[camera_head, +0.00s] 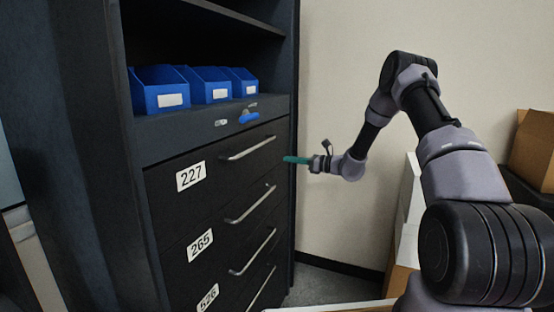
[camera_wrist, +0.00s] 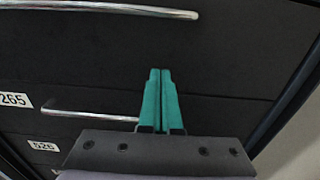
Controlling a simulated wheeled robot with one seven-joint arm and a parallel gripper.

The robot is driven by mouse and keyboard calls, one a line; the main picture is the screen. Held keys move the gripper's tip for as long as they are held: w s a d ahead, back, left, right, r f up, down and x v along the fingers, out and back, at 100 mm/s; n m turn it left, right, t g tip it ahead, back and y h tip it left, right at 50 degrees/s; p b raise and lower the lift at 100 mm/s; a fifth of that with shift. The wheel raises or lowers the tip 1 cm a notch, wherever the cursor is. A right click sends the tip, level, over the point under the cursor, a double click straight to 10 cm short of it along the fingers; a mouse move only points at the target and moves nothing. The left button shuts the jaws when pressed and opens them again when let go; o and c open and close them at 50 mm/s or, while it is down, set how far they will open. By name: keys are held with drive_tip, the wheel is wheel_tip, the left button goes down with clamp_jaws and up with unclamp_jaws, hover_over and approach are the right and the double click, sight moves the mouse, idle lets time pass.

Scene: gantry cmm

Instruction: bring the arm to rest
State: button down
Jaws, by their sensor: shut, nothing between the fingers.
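My arm reaches in from the right in the head view, bent at a high elbow. My gripper (camera_head: 288,159) has green fingers and points left at the cabinet's right side, level with the upper drawer. In the wrist view the two green fingers of my gripper (camera_wrist: 160,72) lie together with nothing between them. They appear in front of a dark drawer face; whether they touch it I cannot tell.
A dark cabinet (camera_head: 130,160) has closed drawers labelled 227, 265 and 526 with metal bar handles (camera_head: 250,204). Cardboard boxes (camera_head: 534,150) stand at right.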

drive_tip(key=s+r+n+g+h, duration=0.5)
drive_tip(key=s+r+n, duration=0.6)
drive_tip(key=s+r, duration=0.7)
drive_tip(key=s+d+r+n+t+h, duration=0.1)
drive_tip(key=s+d+r+n+h, duration=0.1)
drive_tip(key=s, duration=0.7)
drive_tip(key=s+d+r+n+t+h, duration=0.1)
drive_tip(key=s+d+r+n+h, duration=0.1)
drive_tip(key=s+d, duration=0.4)
drive_tip(key=s+d+r+n+t+h, duration=0.1)
drive_tip(key=s+d+n+h, duration=0.3)
drive_tip(key=s, duration=0.8)
drive_tip(key=shift+s+r+t+h, duration=0.2)
drive_tip(key=shift+r+t+h, duration=0.2)
drive_tip(key=shift+r, duration=0.15)
